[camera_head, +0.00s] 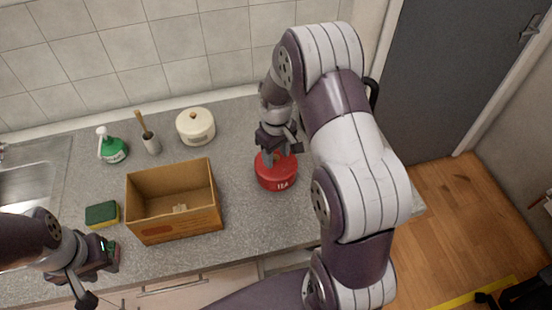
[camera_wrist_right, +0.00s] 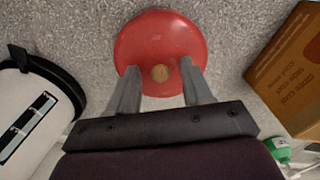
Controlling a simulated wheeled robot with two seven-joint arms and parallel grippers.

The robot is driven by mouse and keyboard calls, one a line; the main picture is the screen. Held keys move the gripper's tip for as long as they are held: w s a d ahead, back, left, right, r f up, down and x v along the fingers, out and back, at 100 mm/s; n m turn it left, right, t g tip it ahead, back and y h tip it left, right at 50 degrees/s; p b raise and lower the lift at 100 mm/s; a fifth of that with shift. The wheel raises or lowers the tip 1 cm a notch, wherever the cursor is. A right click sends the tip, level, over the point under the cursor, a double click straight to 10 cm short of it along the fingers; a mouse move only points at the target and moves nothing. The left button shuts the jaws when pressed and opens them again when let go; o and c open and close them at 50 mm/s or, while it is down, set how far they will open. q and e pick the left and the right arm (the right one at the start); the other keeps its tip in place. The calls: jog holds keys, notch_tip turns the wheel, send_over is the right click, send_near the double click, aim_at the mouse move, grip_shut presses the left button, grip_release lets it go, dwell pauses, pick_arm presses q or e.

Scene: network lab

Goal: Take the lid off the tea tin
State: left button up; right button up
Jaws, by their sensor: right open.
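The red tea tin (camera_head: 277,181) stands upright on the grey counter, to the right of the cardboard box. Its round red lid (camera_wrist_right: 142,40) with a small tan knob (camera_wrist_right: 160,73) is on it, seen from above in the right wrist view. My right gripper (camera_head: 279,158) is over the lid. In the right wrist view its two fingers (camera_wrist_right: 158,83) are apart, one on each side of the knob, with gaps between. My left gripper (camera_head: 100,279) is at the counter's front left, away from the tin, its fingers apart and empty.
An open cardboard box (camera_head: 178,230) stands left of the tin. Behind it are a cream lidded pot (camera_head: 196,127), a brush holder (camera_head: 151,143) and a green bottle (camera_head: 113,150). A sponge (camera_head: 101,214) lies left. A white and black object (camera_wrist_right: 35,110) stands near my right gripper.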

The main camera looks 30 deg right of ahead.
grip_shut()
jog(key=shift+w, duration=0.1)
